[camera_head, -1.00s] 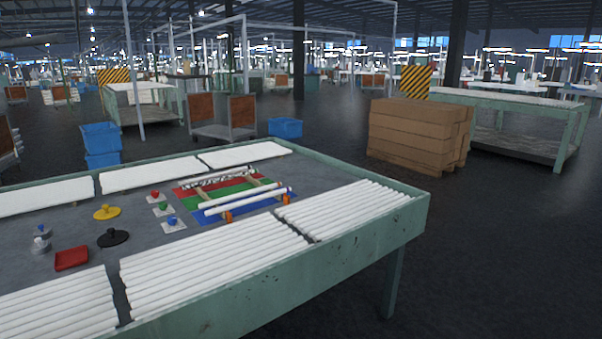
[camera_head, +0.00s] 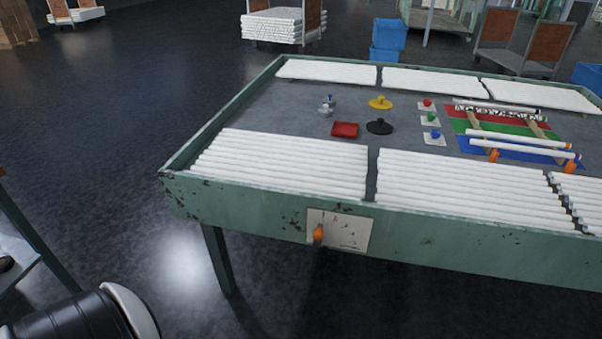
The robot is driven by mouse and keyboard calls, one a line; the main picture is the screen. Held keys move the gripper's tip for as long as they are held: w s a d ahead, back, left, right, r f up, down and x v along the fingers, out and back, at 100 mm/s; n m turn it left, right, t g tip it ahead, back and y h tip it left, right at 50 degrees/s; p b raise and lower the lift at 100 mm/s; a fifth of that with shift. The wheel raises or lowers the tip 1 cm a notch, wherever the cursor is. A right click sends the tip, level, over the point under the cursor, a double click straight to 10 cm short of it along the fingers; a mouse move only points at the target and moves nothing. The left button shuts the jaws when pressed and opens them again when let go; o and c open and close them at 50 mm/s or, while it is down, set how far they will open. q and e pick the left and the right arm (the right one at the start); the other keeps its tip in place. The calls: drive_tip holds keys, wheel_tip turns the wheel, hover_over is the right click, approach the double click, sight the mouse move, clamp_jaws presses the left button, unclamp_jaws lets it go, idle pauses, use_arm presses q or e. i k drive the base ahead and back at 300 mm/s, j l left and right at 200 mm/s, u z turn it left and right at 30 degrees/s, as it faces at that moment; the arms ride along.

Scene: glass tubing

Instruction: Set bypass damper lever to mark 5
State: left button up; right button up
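An orange damper lever (camera_head: 318,234) sits on a white scale plate (camera_head: 345,232) on the near side of the green table. The plate carries small dark marks, too small to read from here. The lever is at the left part of the plate and looks roughly upright. Which mark it points to cannot be told. No gripper shows in the head view. A black and white rounded part at the bottom left looks like part of my arm, with no fingers in sight.
The green table (camera_head: 190,195) holds white tube stacks (camera_head: 280,160), a red tray (camera_head: 344,130), coloured knobs and a coloured mat with a tube rack (camera_head: 510,140). Dark open floor (camera_head: 90,150) lies left of the table. A table edge (camera_head: 30,235) shows at the far left.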

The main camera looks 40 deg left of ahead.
sight(318, 232)
drive_tip(key=u, duration=1.1)
